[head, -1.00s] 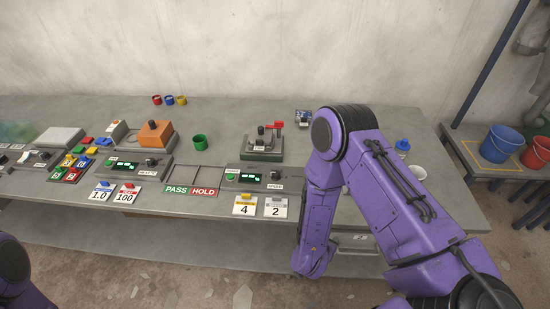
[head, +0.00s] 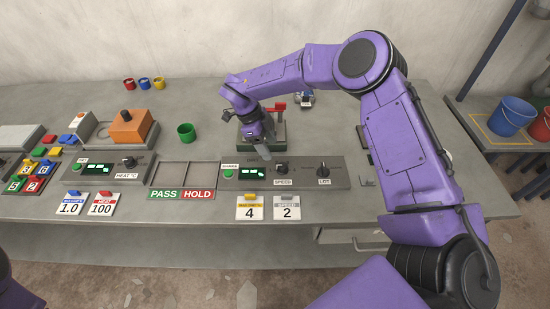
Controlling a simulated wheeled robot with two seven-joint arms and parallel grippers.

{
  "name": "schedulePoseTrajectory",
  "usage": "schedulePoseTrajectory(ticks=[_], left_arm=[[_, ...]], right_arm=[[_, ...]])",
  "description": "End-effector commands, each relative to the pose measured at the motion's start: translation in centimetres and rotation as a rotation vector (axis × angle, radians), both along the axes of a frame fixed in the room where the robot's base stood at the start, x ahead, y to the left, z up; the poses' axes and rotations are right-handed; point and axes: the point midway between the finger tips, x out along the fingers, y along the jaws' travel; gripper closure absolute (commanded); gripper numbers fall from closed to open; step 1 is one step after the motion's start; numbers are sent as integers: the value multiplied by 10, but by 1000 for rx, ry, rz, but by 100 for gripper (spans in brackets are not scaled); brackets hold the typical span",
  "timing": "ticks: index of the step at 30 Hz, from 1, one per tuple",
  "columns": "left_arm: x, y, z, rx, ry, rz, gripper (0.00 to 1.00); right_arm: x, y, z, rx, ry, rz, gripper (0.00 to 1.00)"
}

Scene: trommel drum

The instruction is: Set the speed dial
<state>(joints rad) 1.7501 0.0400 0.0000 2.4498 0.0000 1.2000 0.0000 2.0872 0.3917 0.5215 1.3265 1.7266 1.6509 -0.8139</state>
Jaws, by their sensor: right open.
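The speed dial (head: 281,168) is a black knob above a white SPEED label, on the grey control panel (head: 342,171) at the middle of the bench. A white card marked 2 (head: 286,209), with a grey clip, lies in front of it. My right gripper (head: 265,154) points down just behind and left of the speed dial, apart from it as far as I can see. It is open and empty, and the arm hides part of the bench behind it. My left gripper is out of view; only a bit of purple arm shows at the lower left edge.
A green button (head: 228,173), a lit green display (head: 253,173) and a second dial (head: 323,172) share the panel. A red-handled device (head: 278,118) stands close behind the gripper. A card marked 4 (head: 249,210) lies in front. The PASS/HOLD tray (head: 185,172) is left.

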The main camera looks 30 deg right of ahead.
Motion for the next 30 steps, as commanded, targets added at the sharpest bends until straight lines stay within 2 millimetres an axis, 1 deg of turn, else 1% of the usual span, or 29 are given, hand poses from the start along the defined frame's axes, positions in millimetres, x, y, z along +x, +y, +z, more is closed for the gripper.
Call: schedulePoseTrajectory(ticks=[1, 6, 9, 13, 20, 21, 23, 24, 26, 30], left_arm=[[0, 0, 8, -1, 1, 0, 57], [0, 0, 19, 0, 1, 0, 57], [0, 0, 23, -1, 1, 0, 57], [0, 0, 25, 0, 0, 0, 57], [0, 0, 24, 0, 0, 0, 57], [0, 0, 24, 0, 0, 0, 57], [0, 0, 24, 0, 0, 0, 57], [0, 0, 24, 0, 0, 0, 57], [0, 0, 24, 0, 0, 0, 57], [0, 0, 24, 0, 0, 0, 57]], right_arm=[[-6, -6, -7, 0, 6, -4, 39], [-16, -19, -43, -2, 6, -9, 39], [-20, -23, -59, -3, 6, -8, 39], [-22, -24, -70, -3, 3, -5, 39], [-22, -25, -73, -4, 0, -3, 39], [-22, -25, -73, -4, 0, -3, 42], [-22, -24, -73, -4, 0, -3, 62], [-22, -24, -73, -4, 0, -3, 75], [-22, -24, -73, -4, 2, -4, 94], [-22, -24, -73, -4, 1, -2, 95]])
